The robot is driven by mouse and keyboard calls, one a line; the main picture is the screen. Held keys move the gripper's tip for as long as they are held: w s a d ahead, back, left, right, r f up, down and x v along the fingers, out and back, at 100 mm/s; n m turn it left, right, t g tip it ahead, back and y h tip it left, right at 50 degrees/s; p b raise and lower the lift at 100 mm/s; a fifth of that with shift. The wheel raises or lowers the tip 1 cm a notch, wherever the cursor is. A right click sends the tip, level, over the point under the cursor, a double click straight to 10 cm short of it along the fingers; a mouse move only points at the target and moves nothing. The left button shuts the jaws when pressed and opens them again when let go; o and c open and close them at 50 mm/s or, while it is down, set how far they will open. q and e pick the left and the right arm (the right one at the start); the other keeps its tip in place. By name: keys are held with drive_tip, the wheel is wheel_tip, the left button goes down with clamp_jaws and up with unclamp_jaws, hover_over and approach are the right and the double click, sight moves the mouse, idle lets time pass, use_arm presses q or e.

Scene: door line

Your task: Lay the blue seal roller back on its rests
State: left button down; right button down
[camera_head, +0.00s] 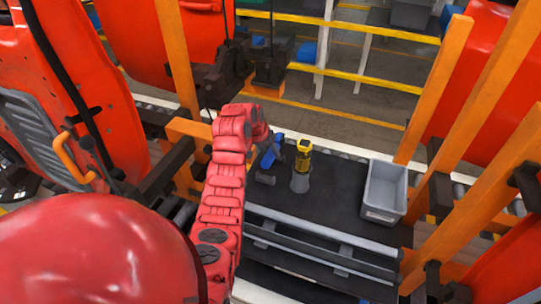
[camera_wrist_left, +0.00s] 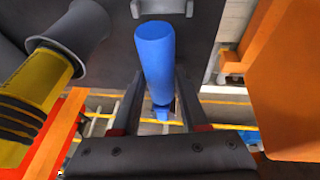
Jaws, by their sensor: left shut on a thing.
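The blue seal roller (camera_wrist_left: 154,60) stands out between the two dark fingers of my left gripper (camera_wrist_left: 158,85) in the left wrist view, and the gripper is shut on it. A light grey bar (camera_wrist_left: 175,7) crosses at its far end; I cannot tell whether it belongs to the roller. In the head view the blue roller (camera_head: 269,157) shows at the end of my red left arm, above the black bench top, left of the yellow tool. The left gripper (camera_head: 267,174) is small and dark there. I cannot make out the rests. My right gripper is not in view.
A yellow and black tool (camera_head: 303,155) stands in a grey holder (camera_head: 300,182), close beside the roller. A grey bin (camera_head: 384,190) sits at the right of the black bench (camera_head: 325,205). Orange posts (camera_head: 445,90) and red door panels flank it. The bench between holder and bin is clear.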

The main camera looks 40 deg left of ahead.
use_arm(q)
wheel_tip(320, 180, down, 4)
drive_tip(key=shift+p, duration=0.8)
drive_tip(key=shift+c, duration=2.1)
unclamp_jaws()
